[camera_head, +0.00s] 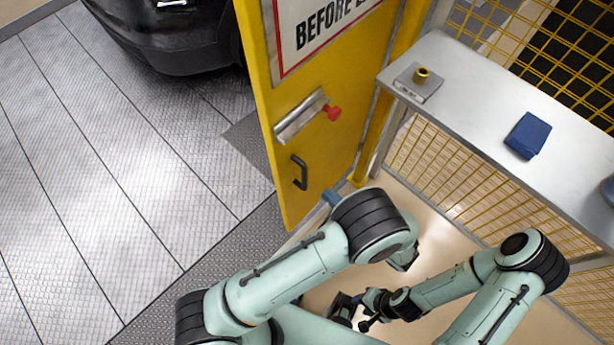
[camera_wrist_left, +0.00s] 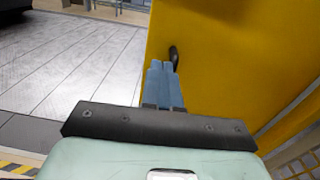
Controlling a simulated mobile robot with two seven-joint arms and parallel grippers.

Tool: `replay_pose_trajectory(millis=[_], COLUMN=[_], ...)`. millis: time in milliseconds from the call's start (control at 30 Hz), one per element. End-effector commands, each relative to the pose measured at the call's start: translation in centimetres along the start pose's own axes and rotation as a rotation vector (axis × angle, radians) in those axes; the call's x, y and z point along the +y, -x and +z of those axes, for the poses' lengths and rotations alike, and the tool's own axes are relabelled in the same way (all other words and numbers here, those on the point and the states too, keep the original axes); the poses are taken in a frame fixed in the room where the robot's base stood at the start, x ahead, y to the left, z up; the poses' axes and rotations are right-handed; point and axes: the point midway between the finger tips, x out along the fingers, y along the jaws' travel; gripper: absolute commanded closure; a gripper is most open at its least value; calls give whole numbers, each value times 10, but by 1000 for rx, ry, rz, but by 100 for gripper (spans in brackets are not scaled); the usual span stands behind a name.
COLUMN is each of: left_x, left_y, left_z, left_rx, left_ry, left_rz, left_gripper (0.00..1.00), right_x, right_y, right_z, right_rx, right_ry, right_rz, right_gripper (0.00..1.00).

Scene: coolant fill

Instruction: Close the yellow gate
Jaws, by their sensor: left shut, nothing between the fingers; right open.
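The yellow gate (camera_head: 335,145) stands open at an angle in the head view, with a black handle (camera_head: 300,172) and a metal latch plate with a red knob (camera_head: 332,112). In the left wrist view the gate (camera_wrist_left: 235,65) fills the right side, and its handle (camera_wrist_left: 173,54) shows just beyond the fingertips. My left gripper (camera_head: 331,197) is shut and empty beside the gate's lower part; its blue fingers (camera_wrist_left: 163,68) overlap the gate's edge in the wrist view. Contact cannot be told. My right gripper (camera_head: 350,308) is low, open and partly hidden by my left arm.
A metal shelf (camera_head: 480,110) at right carries a small plate with a brass piece (camera_head: 420,78) and a dark blue box (camera_head: 527,134). Yellow mesh fencing (camera_head: 440,165) stands below and behind it. A black car (camera_head: 175,35) is at top left. The grey tiled floor (camera_head: 90,180) at left is clear.

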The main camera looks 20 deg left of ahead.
Motion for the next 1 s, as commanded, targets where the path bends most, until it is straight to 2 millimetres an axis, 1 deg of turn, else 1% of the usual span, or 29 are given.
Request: replay_pose_trajectory(millis=[167,400,600,700,800,1000], left_x=[1,2,2,2,2,2], left_y=[-27,-80,-116,-127,-134,-137], left_z=[1,1,0,0,-1,-1], left_rx=[-1,2,2,2,4,4], left_ry=[-4,-3,-3,-3,-2,-2], left_rz=[7,9,8,7,6,5], left_gripper=[100,100,100,100,100,100], right_x=[-2,-6,-8,-9,-10,-10], right_y=[5,12,18,20,21,21], right_z=[-1,-3,-5,-5,-6,-6], right_rx=[2,6,9,10,11,11], right_ry=[1,2,3,4,4,4], right_rz=[-1,-2,-3,-4,-4,-4], right_gripper=[60,60,60,60,60,60])
